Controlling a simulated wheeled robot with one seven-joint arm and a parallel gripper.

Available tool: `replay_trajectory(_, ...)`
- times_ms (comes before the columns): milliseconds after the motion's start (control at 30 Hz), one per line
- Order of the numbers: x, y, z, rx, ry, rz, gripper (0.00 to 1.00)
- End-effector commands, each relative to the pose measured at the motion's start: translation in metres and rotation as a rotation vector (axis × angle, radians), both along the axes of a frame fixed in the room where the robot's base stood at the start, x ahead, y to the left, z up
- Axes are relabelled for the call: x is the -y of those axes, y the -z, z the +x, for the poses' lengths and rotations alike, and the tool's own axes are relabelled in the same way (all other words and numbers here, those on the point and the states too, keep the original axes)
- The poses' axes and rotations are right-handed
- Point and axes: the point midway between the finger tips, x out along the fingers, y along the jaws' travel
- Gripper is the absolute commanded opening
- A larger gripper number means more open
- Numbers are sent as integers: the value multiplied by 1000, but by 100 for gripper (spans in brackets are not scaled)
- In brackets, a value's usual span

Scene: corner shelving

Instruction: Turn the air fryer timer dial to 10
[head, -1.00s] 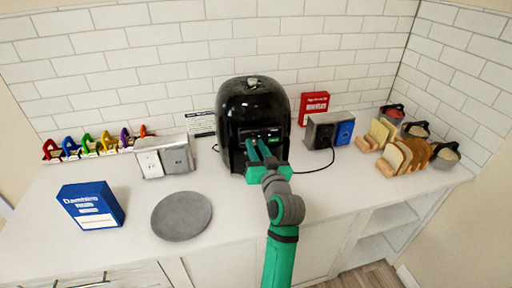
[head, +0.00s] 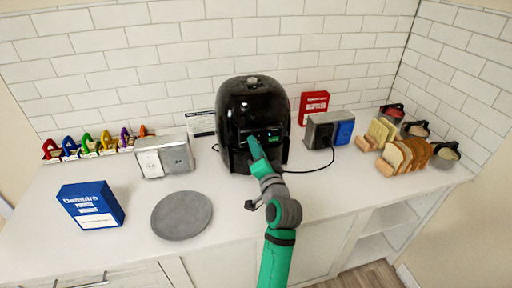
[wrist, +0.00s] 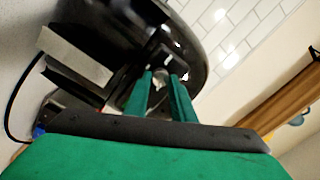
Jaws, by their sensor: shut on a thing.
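The black air fryer (head: 250,100) stands upright on the counter against the tiled wall, its control panel facing me. My green gripper (head: 252,142) reaches up to that panel, and its fingers line up one behind the other in the head view. In the wrist view, the air fryer (wrist: 115,22) looks tilted. There the two fingers (wrist: 163,82) are shut on a small pale knob, the timer dial (wrist: 159,77), between their tips. The gripper and arm hide the dial in the head view. I cannot read the dial's numbers or its setting.
A grey outlet box (head: 320,130) with a black cord stands right of the fryer, another box (head: 163,156) to its left. A red box (head: 313,105) is behind. Bread slices (head: 405,156) stand right.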

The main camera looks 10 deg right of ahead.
Motion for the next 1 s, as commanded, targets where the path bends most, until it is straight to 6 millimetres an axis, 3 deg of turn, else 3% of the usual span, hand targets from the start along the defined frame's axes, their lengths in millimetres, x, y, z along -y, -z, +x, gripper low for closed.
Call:
replay_trajectory(400, 1, 2, 0, -5, 2, 187, 0)
replay_trajectory(967, 1, 2, 0, -5, 2, 212, 0)
replay_trajectory(1000, 1, 2, 0, -5, 2, 212, 32)
